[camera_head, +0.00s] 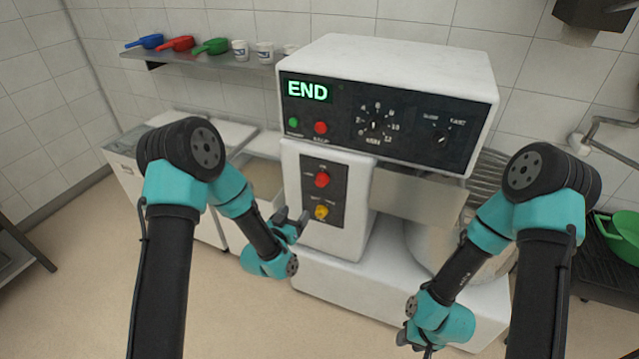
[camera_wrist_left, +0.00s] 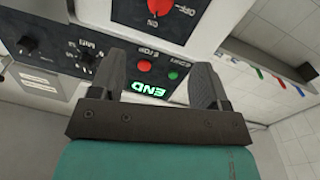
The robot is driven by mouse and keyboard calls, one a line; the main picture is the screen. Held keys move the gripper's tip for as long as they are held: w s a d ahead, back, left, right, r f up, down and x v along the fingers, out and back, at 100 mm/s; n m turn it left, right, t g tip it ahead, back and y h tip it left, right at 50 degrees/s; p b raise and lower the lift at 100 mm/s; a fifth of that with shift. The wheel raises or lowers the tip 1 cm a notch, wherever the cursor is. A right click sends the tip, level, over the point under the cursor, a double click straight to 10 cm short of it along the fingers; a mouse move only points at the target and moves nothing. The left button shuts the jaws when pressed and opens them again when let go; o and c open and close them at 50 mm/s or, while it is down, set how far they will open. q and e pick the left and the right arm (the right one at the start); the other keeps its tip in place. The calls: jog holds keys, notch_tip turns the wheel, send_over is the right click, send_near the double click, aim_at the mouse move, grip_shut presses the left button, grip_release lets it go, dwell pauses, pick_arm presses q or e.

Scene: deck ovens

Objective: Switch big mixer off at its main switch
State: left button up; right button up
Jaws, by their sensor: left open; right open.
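The big mixer (camera_head: 390,60) is a white machine with a black control panel and a green lit END display (camera_head: 307,90). A smaller dark plate below holds a red rotary switch (camera_head: 322,179) above a yellow knob (camera_head: 321,211). In the left wrist view, upside down, the red switch (camera_wrist_left: 158,6) has ON and OFF lettering beside it and is cut by the top edge. My left gripper (camera_head: 293,222) is open and empty, just left of the yellow knob, apart from the red switch. My right gripper (camera_head: 412,337) is open, low in front of the mixer's base.
The upper panel has a green button (camera_head: 293,122), a red button (camera_head: 320,128), a dial (camera_head: 375,125) and a small selector (camera_head: 441,138). A shelf (camera_head: 200,60) with coloured scoops and white cups hangs behind left. A green colander (camera_head: 622,235) stands at the right.

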aim_at(319, 183)
pick_arm(q)
jog(key=x, duration=1.7)
jog(key=shift+w+d, duration=0.1)
jog(key=shift+w, duration=0.05)
jog(key=shift+c, duration=0.2)
jog(key=c, duration=0.8)
